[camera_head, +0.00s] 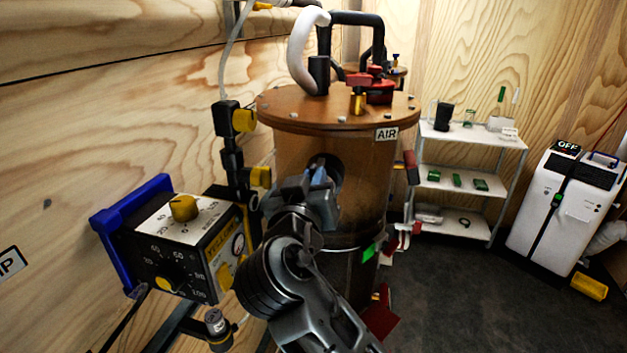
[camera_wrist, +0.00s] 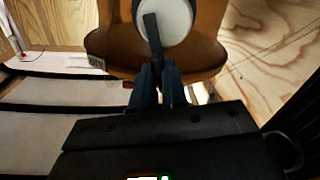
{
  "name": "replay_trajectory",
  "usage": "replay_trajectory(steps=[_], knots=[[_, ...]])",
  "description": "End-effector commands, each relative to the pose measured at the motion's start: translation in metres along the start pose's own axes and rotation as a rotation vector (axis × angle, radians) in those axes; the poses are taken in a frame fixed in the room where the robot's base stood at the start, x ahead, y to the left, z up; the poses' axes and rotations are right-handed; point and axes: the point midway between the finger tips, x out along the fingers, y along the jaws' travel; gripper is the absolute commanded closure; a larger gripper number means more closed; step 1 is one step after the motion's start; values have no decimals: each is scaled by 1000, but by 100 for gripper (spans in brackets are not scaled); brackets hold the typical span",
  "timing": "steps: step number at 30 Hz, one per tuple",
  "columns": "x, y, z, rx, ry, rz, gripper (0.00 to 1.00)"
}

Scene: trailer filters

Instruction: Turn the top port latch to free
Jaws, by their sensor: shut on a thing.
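The brown tank marked AIR (camera_head: 355,190) stands upright in the middle of the head view. A dark round port shows on its side, mostly hidden behind my gripper (camera_head: 318,178). In the wrist view the port is a white disc (camera_wrist: 176,20) with a dark rim on the tank's brown surface. A dark bar-shaped latch (camera_wrist: 152,34) crosses the disc, slightly tilted. Its lower end runs between the fingers of my gripper (camera_wrist: 157,78), which is shut on it. The gripped end of the latch is partly hidden by the fingers.
A control box with a yellow knob (camera_head: 184,208) is on the wall left of my arm. Black and yellow fittings (camera_head: 232,155) stand between wall and tank. A white hose (camera_head: 301,50) and a red valve (camera_head: 378,88) are on the lid. Shelves (camera_head: 468,190) stand behind right.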

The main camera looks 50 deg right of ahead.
Motion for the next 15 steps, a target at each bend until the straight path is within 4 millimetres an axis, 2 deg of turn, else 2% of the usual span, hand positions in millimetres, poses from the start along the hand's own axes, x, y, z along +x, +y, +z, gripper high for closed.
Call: replay_trajectory(steps=[8,15], knots=[[0,0,-2,-141,0,0,100],[0,0,-3,-353,0,-1,100]])
